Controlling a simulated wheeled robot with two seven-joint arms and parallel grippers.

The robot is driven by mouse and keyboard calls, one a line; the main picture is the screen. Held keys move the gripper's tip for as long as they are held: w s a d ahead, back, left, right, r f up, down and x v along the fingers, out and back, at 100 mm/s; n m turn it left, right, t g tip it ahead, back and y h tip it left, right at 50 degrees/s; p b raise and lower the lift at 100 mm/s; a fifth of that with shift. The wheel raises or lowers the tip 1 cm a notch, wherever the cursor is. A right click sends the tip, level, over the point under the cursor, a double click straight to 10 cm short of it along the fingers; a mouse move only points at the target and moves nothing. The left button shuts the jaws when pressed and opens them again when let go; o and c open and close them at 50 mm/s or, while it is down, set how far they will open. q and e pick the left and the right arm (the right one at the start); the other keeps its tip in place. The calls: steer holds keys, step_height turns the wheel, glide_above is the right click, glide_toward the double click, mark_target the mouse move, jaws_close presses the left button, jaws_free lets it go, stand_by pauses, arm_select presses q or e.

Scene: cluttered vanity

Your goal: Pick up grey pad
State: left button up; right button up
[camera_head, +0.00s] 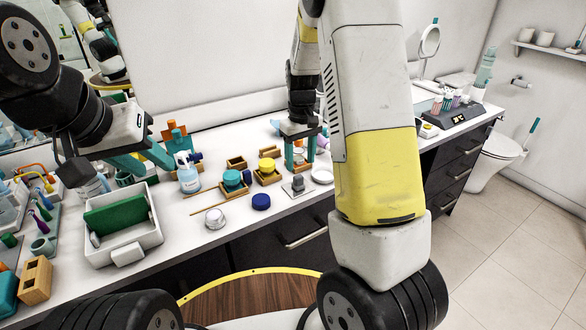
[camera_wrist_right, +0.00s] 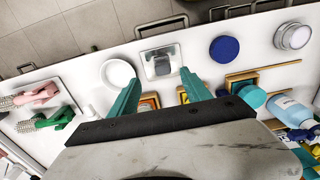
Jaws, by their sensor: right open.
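The grey pad (camera_head: 298,187) is a small light-grey square with a darker grey block on it, lying flat near the counter's front edge. It also shows in the right wrist view (camera_wrist_right: 161,63), just beyond and between the fingertips. My right gripper (camera_head: 300,164) points down above the counter, just behind the pad in the head view; its teal fingers are spread and empty, and they show in the wrist view too (camera_wrist_right: 160,76). My left gripper (camera_head: 148,166) hangs over the left part of the counter behind the white bin, its teal fingers apart with nothing visible between them.
A white round dish (camera_head: 322,175) stands right of the pad, and a dark blue round lid (camera_head: 261,201) left of it. Wooden holders with yellow (camera_head: 267,165) and teal (camera_head: 232,179) jars, a spray bottle (camera_head: 187,172) and a white bin (camera_head: 122,238) crowd the left.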

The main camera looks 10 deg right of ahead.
mark_target(298, 176)
steer(key=f, duration=0.7)
steer(key=shift+a+f, duration=0.2)
steer(key=shift+a, duration=0.05)
jaws_close()
